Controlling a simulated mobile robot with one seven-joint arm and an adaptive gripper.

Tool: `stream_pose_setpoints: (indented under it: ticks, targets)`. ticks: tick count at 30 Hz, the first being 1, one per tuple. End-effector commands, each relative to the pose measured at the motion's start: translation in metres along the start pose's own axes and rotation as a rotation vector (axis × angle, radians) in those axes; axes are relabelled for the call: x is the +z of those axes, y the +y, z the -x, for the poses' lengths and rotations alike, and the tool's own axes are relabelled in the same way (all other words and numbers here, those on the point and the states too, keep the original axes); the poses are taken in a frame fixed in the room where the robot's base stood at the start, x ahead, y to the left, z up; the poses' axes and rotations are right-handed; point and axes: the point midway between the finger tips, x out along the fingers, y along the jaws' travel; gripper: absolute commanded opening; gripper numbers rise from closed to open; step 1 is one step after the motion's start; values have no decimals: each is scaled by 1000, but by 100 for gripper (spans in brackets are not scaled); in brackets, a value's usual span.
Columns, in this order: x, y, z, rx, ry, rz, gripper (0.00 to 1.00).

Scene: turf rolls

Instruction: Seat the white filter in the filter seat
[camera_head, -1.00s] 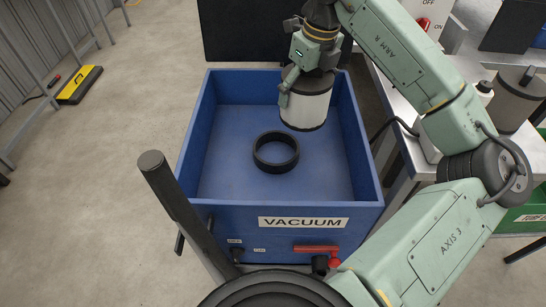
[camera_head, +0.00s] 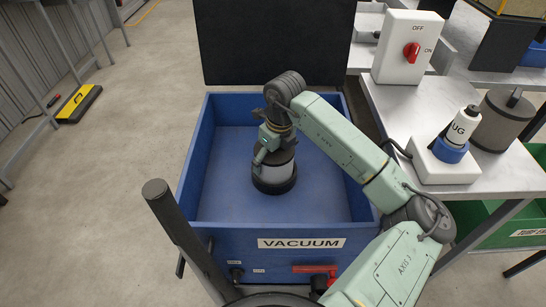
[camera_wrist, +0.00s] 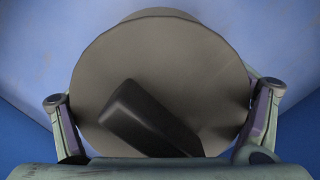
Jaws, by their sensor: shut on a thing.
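The seat is hidden in the wrist view.
The blue vacuum box (camera_head: 300,228) has raised walls around the seat, and its dark lid (camera_head: 270,45) stands open behind. A bench at the right holds a grey filter (camera_head: 500,120), a white-and-blue plug (camera_head: 456,135) and a switch box (camera_head: 408,45).

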Motion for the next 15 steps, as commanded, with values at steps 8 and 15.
stream_pose_setpoints:
  ticks: [8, 15]
  targets:
    - [-1, 0, -6, -2, -1, 0, 44]
    - [-1, 0, -9, -1, 0, 0, 93]
